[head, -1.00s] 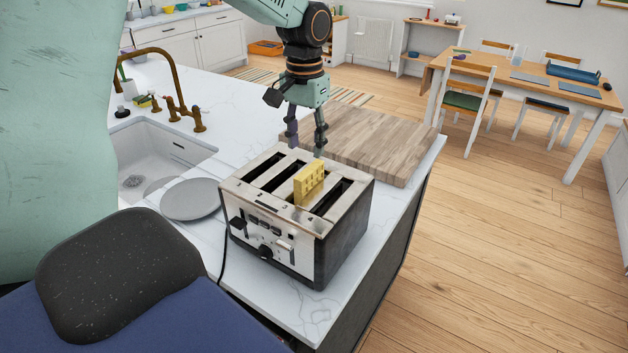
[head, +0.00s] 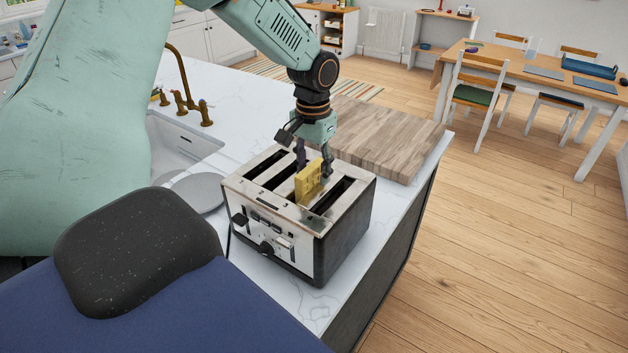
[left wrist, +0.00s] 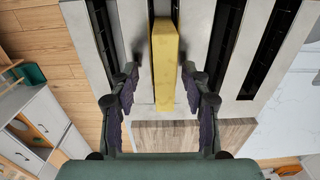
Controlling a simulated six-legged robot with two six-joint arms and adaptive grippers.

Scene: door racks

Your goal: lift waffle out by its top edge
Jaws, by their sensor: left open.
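The yellow waffle (head: 308,184) stands upright in a slot of the steel toaster (head: 345,225), its upper part sticking out above the top. My left gripper (head: 313,172) points down at the waffle's far end, with its fingers apart. In the left wrist view the waffle (left wrist: 165,65) lies between the two open fingers of the left gripper (left wrist: 160,78), with a gap visible on each side. The toaster's other slots look dark and empty. The waffle's lower part is hidden in the slot. My right gripper is not in view.
A wooden cutting board (head: 375,138) lies just behind the toaster on the white counter (head: 235,105). A grey plate (head: 202,190) is left of the toaster. A sink with a brass tap (head: 185,90) is further left. The counter's right edge is close to the toaster.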

